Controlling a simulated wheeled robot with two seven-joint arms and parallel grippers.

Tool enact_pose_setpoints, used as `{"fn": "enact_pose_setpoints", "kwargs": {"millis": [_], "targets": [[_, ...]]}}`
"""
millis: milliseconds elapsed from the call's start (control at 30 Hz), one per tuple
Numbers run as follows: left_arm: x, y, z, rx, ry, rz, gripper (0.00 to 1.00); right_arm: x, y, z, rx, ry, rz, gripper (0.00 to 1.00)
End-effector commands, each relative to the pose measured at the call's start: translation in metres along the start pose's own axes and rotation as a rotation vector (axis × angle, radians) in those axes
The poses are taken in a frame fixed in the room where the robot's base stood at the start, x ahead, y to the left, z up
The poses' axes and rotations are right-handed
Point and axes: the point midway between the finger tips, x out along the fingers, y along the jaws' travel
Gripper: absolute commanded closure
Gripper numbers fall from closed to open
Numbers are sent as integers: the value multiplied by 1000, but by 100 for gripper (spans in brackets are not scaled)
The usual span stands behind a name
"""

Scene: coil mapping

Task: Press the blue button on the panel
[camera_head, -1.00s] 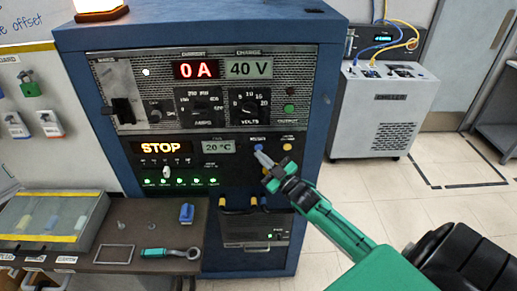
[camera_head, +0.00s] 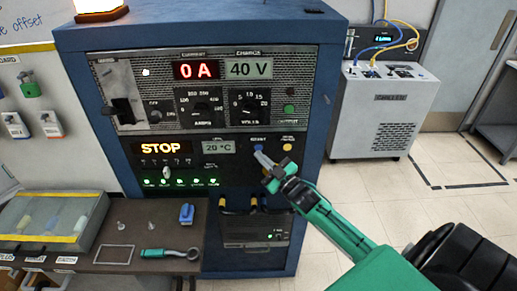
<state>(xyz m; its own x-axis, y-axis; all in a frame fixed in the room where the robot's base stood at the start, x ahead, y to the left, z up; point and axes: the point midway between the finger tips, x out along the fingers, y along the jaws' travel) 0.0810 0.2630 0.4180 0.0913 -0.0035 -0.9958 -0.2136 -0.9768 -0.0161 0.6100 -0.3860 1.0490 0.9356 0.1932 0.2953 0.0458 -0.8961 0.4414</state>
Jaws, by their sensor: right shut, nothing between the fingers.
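The blue button (camera_head: 258,147) is on the lower black panel (camera_head: 226,173) of the blue cabinet, to the right of the 20 °C display. My right gripper (camera_head: 261,156) is shut and empty. Its fingertips are right at the blue button's lower edge in the picture; I cannot tell whether they touch it. A yellow-orange button (camera_head: 287,147) sits just to the right of the blue one. My left gripper is not in view.
The panel shows a STOP display (camera_head: 165,147) and a row of green lights. A side bench (camera_head: 150,215) at lower left holds a blue padlock-like item (camera_head: 186,213) and a green-handled wrench (camera_head: 170,253). A grey chiller unit (camera_head: 384,108) stands at right; the floor there is clear.

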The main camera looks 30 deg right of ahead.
Motion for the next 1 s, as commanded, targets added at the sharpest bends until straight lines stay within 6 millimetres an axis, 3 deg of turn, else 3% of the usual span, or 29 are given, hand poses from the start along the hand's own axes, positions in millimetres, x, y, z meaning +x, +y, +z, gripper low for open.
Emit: {"fn": "enact_pose_setpoints", "kwargs": {"millis": [1000], "targets": [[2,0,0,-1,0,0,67,6,4,4,-1,1,0,100]]}}
